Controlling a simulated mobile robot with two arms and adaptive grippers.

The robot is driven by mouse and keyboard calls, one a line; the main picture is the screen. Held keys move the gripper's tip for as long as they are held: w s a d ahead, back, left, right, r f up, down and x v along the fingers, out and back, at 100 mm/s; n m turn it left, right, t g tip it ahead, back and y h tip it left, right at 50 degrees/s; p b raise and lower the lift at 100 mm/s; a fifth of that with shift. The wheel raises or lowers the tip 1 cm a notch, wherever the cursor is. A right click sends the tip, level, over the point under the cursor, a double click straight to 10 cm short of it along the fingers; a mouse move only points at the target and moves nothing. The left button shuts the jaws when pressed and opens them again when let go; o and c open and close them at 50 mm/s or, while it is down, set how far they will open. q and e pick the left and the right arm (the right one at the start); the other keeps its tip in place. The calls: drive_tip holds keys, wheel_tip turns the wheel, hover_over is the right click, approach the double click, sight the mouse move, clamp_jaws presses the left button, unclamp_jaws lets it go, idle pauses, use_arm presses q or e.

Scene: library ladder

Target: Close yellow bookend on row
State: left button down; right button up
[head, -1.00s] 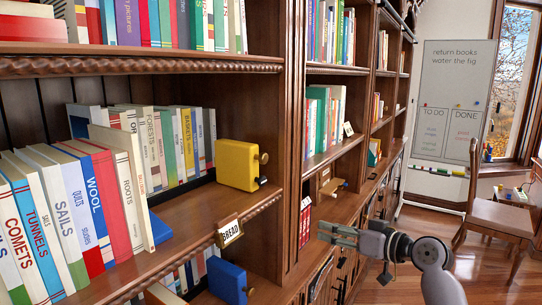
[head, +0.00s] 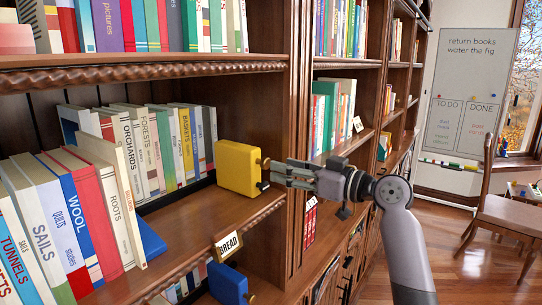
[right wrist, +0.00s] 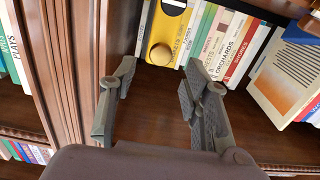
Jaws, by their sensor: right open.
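The yellow bookend (head: 238,168) stands on the middle shelf near its right end, with a round brass knob and a small dark part on its right side. It also shows in the right wrist view (right wrist: 168,25). The back row of books (head: 157,152) stands left of it; I cannot tell whether they touch. My right gripper (head: 277,174) is at the knob side of the bookend, pointing left. In the right wrist view its fingers (right wrist: 157,78) are spread and empty, with the bookend beyond them. My left gripper is not in view.
A front row of books (head: 72,215) leans on the same shelf, with a blue bookend (head: 152,238) beside it. Bare shelf lies before the yellow bookend. A "BREAD" label (head: 229,245) sits on the shelf edge. The wooden upright (head: 298,120) is close to my right arm.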

sight(268, 163)
drive_tip(key=p+x, duration=0.1)
drive_tip(key=x, duration=0.3)
drive_tip(key=shift+a+r, duration=0.15)
drive_tip(key=shift+w+a, duration=0.3)
drive_tip(key=shift+a, duration=0.05)
drive_tip(key=shift+c, duration=0.5)
clamp_jaws()
